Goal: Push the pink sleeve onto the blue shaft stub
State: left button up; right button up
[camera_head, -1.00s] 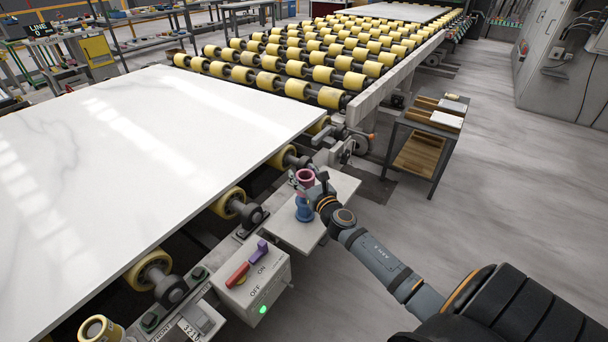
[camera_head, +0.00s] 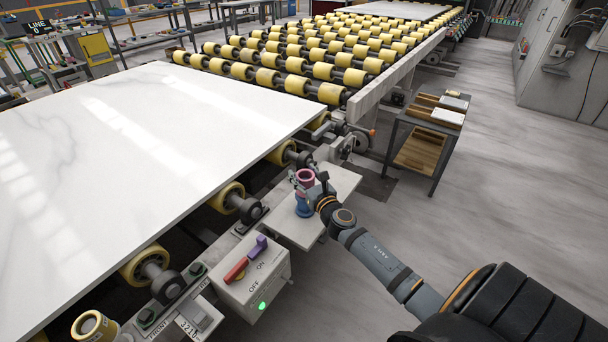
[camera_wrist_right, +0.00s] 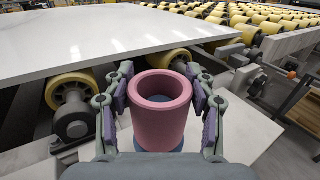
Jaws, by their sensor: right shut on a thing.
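The pink sleeve (camera_head: 305,178) is an open, upright tube held by my right gripper (camera_head: 306,183) above the small white shelf. In the right wrist view the sleeve (camera_wrist_right: 160,110) sits between the two fingers of my right gripper (camera_wrist_right: 158,108), which press on its sides. The blue shaft stub (camera_head: 303,207) stands upright on the shelf directly under the sleeve. In the right wrist view only a rim of blue (camera_wrist_right: 158,151) shows below the sleeve. I cannot tell how far the sleeve is over the stub. My left gripper is not in view.
The white shelf (camera_head: 340,187) sticks out beside the large stone slab (camera_head: 140,130) and its yellow rollers. A control box (camera_head: 255,280) with a red and a purple switch stands in front of the shelf. A cart (camera_head: 430,130) stands behind; the floor to the right is clear.

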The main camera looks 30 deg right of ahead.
jog(key=shift+f+b, duration=0.55)
jog(key=shift+f, duration=0.15)
jog(key=o, duration=1.3)
jog(key=shift+s, duration=0.1)
jog(key=s+a, duration=0.1)
jog(key=s, duration=1)
jog(key=shift+s+a, duration=0.3)
jog(key=shift+s, duration=0.1)
